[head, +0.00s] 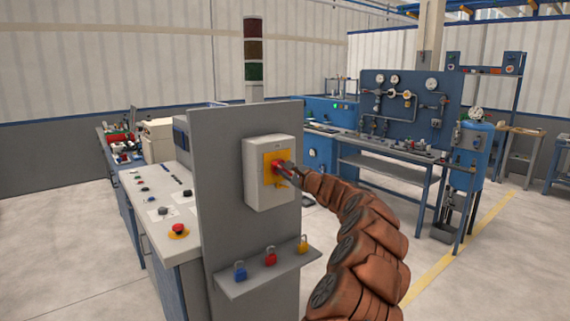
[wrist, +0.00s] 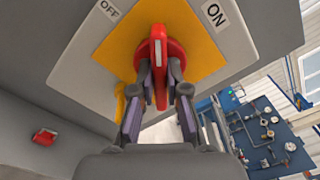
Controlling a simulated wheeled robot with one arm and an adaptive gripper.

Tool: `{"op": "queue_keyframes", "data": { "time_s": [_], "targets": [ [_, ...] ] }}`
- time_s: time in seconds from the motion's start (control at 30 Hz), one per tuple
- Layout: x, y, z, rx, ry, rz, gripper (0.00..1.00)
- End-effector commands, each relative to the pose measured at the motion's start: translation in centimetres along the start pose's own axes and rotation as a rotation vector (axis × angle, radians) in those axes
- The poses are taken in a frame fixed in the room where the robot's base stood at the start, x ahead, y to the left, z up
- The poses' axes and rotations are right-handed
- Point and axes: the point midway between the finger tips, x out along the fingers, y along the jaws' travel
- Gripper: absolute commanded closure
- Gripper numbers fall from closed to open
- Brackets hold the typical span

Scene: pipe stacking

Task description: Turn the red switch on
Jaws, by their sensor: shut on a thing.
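The red switch (wrist: 158,48) is a rotary handle on a yellow plate (wrist: 195,30) on the front of a light grey box. In the wrist view its handle stands between the OFF label (wrist: 109,9) at left and the ON label (wrist: 215,14) at right. My gripper (wrist: 160,82) is shut on the red handle, one finger on each side. In the head view the switch box (head: 256,190) is on a grey upright panel, and my gripper (head: 283,168) reaches it from the right, partly hiding the red handle.
Below the box a small shelf (head: 262,283) holds blue, red and yellow padlocks. A control desk (head: 165,215) with a red push button (head: 179,229) stands left of the panel. A blue gauge bench (head: 400,100) stands behind at right. Open floor lies right of my arm.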

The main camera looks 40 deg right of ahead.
Motion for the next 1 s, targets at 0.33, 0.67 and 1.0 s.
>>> {"op": "queue_keyframes", "data": {
  "time_s": [0.33, 0.67, 1.0],
  "targets": [
    [0.03, -0.27, 0.26, 0.33, 0.001, 0.002, 1.0],
    [0.01, -0.08, 0.09, 0.625, 0.002, 0.003, 1.0],
    [0.02, 0.05, -0.01, 0.827, 0.003, 0.002, 1.0]
  ]
}}
